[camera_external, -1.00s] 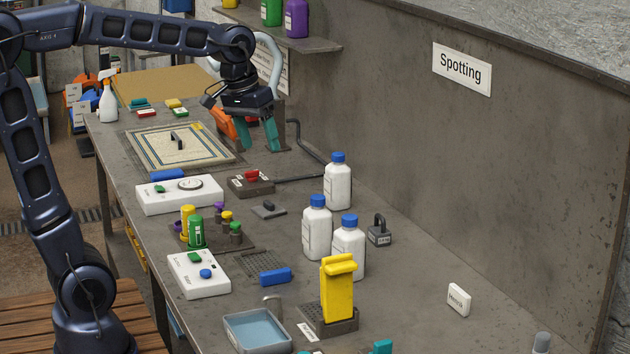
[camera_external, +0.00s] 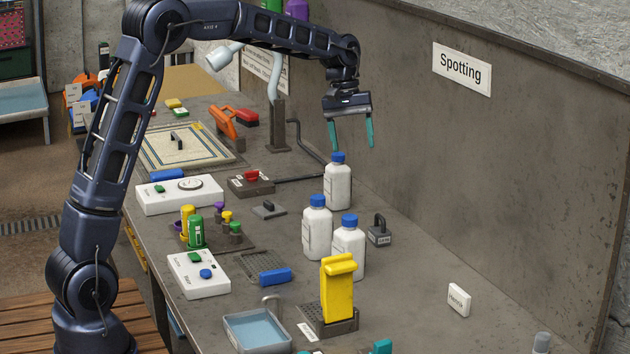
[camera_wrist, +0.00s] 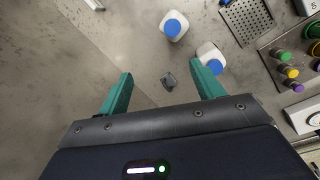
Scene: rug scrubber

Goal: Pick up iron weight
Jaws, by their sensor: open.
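The iron weight (camera_external: 379,235) is a small dark grey block with a loop handle and a pale label. It stands upright on the bench, near the wall and right of the white bottles. In the wrist view it appears as a small dark shape (camera_wrist: 168,80) between and beyond my fingertips. My gripper (camera_external: 352,147) is open and empty, its teal fingers pointing down. It is above the bench, over the area of the rear bottle and up and behind the weight. The gripper also shows in the wrist view (camera_wrist: 162,82).
Three white blue-capped bottles, rear (camera_external: 338,187), left (camera_external: 316,232) and front (camera_external: 348,258), stand close to the weight. A yellow container (camera_external: 338,290) stands in front. A white block (camera_external: 459,300) lies to the right. The bench between weight and block is clear; the wall (camera_external: 520,170) rises behind.

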